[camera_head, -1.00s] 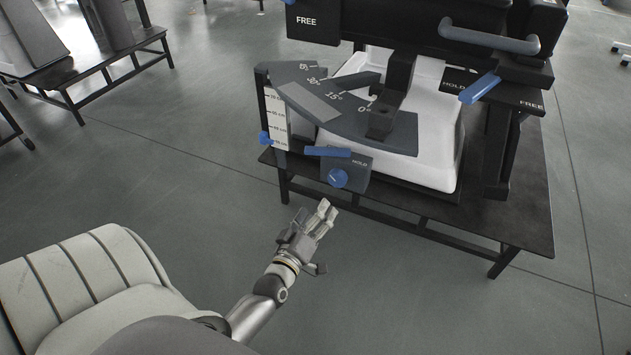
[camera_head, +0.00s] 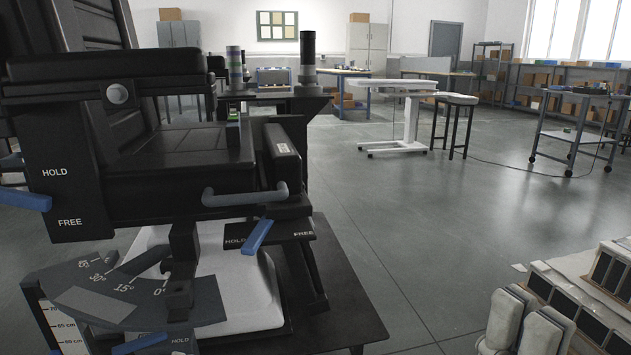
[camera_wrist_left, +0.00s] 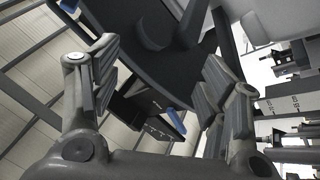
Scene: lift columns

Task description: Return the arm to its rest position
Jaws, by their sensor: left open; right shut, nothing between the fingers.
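In the left wrist view my left gripper (camera_wrist_left: 158,75) is open and empty, its two grey jointed fingers wide apart. Black parts of the rig and a blue lever (camera_wrist_left: 174,122) show between and beyond the fingers, and I cannot tell how far off they are. The left gripper is out of the head view. Pale, rounded, padded shapes at the lower right of the head view appear to be my right gripper (camera_head: 525,325), low and close to me, with nothing held.
The black rig (camera_head: 160,140) with HOLD and FREE labels fills the left, with a blue lever (camera_head: 257,236) and an angle plate (camera_head: 110,290). It stands on a dark table (camera_head: 345,310). The floor (camera_head: 420,230) right of it is clear; a white desk (camera_head: 398,88) stands farther back.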

